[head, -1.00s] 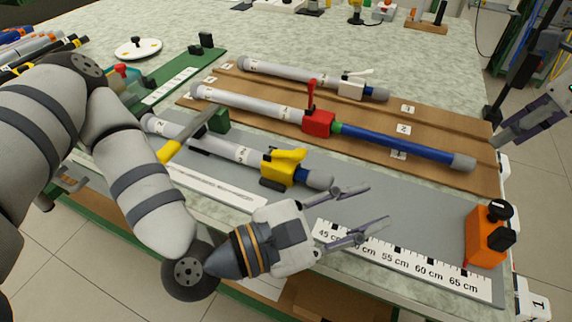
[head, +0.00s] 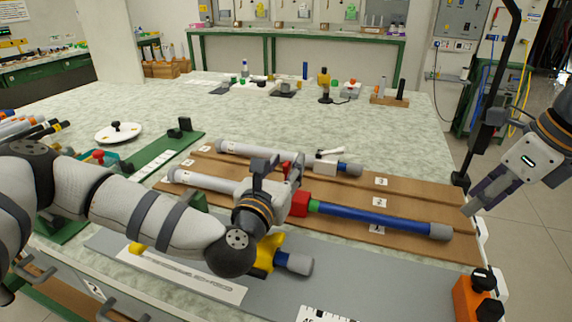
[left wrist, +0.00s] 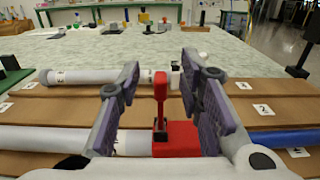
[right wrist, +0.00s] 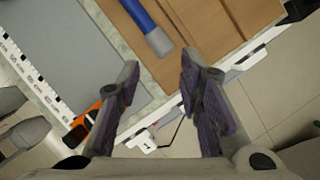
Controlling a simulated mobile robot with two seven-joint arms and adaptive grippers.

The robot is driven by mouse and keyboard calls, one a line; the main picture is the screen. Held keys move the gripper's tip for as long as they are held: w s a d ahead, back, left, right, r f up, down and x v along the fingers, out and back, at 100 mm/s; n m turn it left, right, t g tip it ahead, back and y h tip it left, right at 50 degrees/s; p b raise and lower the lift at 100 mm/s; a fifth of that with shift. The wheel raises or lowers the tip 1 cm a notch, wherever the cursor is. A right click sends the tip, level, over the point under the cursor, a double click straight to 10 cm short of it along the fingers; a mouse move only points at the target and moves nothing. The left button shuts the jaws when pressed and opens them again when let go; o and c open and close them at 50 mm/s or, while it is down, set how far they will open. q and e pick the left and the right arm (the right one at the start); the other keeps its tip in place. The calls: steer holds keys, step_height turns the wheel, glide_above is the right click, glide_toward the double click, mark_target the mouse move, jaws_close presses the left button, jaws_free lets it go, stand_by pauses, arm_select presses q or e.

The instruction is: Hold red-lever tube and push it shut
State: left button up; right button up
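My left gripper (head: 278,170) is over the tube by the clamp. In the left wrist view, its open fingers stand either side of the upright red lever (left wrist: 160,85), with gaps. My right gripper (head: 474,200) is open and empty, off the board's right end. The cap shows ahead in the right wrist view (right wrist: 159,42).
A white-lever tube (head: 260,152) lies behind on the board. A yellow-lever tube (head: 294,262) lies in front, partly hidden by my left arm. An orange block with black knobs (head: 474,298) stands at the front right. A ruler strip (head: 325,314) lies in front.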

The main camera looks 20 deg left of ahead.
mark_target(443, 228)
arm_select(q)
steer(key=shift+w, duration=0.5)
jaws_close()
arm_select(e)
steer(key=shift+o, duration=1.4)
steer(key=a+f+n+h, duration=0.1)
steer(key=f+n, duration=0.1)
steer(key=f, duration=0.1)
steer(key=w+a+f+n+h, duration=0.1)
steer(key=f+n, duration=0.2)
steer(key=w+a+f+n+h, duration=0.1)
steer(key=f+n, duration=0.1)
steer(key=f, duration=0.1)
steer(key=shift+a+f+t, duration=0.15)
steer(key=shift+f+t, duration=0.1)
steer(key=shift+t, duration=0.15)
steer(key=shift+c, duration=0.6)
